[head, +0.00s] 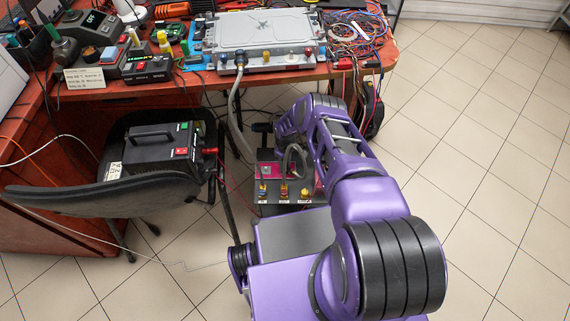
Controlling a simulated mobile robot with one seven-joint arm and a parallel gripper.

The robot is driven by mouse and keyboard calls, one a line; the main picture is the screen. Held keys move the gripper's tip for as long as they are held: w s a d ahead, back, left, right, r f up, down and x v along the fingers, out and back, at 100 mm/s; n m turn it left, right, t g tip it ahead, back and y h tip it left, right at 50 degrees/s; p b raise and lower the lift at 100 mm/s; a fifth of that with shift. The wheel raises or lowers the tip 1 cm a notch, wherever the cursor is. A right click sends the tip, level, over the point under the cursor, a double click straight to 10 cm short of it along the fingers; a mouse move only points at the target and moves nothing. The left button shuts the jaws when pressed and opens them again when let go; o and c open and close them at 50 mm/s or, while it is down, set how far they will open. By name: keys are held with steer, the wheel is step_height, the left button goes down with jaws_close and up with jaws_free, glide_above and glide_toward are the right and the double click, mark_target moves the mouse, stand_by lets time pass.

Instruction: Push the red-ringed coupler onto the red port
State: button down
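A grey metal cold plate (262,30) lies on the red-brown bench, with several ports along its front edge. The port at its right end looks red (308,52). My gripper (262,127) is a small dark shape at the end of the purple arm, above and beyond the holder. Its fingertips cannot be made out.
Tangled cables (352,35) lie right of the plate, some hanging over the bench edge. Meters and tools crowd the left. A chair (92,200) bearing a black power supply (162,155) stands left of my arm. The tiled floor at right is clear.

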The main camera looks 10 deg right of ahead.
steer(key=shift+r+p, duration=1.8)
steer(key=shift+r, duration=1.4)
steer(key=b, duration=0.4)
steer(key=shift+f, duration=0.4)
steer(key=s+a+r, duration=0.1)
steer(key=s+r, duration=0.2)
steer(key=r, duration=0.4)
steer(key=s+r, duration=0.3)
steer(key=r, duration=0.4)
step_height(320, 180, up, 34)
steer(key=d+m+p, duration=0.2)
steer(key=m+p, duration=0.7)
steer(key=p, duration=0.2)
steer(key=shift+w+d, duration=0.5)
steer(key=shift+w, duration=2.2)
steer(key=shift+w+d, duration=0.55)
steer(key=shift+w, duration=2.15)
steer(key=shift+w+d, duration=0.5)
steer(key=shift+w, duration=2.2)
